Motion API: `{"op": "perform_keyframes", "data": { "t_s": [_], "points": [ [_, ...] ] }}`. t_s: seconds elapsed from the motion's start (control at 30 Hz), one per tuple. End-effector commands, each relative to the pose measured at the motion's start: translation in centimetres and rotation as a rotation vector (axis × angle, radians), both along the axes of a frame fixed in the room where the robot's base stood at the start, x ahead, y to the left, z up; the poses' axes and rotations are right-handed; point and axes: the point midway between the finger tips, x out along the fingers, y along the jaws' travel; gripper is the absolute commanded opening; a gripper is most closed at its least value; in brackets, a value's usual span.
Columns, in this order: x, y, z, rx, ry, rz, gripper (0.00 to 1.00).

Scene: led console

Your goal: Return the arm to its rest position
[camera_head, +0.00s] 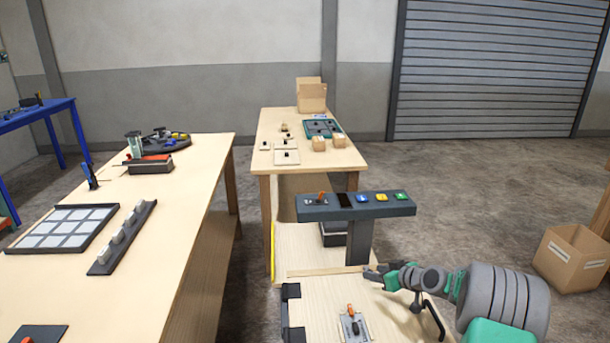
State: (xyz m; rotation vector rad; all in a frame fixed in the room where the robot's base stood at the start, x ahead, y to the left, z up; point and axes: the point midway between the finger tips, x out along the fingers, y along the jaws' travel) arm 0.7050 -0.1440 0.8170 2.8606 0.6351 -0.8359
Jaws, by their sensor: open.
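My gripper (374,275) is at the end of my arm, at the lower right of the middle. It is open and nothing shows between its fingers. My arm (455,285) comes in from the lower right and reaches left over a low wooden tabletop (310,312). The gripper is just in front of and below the dark console (355,206), apart from its panel. The console stands on a post and has an orange-tipped lever and blue, yellow and green buttons. The fingers are small in the view.
A lever fixture (353,325) sits on the tabletop below my gripper. A long wooden table (190,215) with trays is at left, and another wooden table (262,160) stands behind the console. A cardboard box (572,258) is on the floor at right. Open floor lies between.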

Motion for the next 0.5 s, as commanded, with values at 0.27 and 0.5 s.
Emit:
{"op": "perform_keyframes", "data": {
  "t_s": [0.27, 0.5],
  "points": [
    [-12.0, 11.3, 11.3, -0.129, 0.369, -0.054, 0.42],
    [-28.3, 14.8, 15.2, -0.185, 0.612, -0.262, 0.42]
  ]
}}
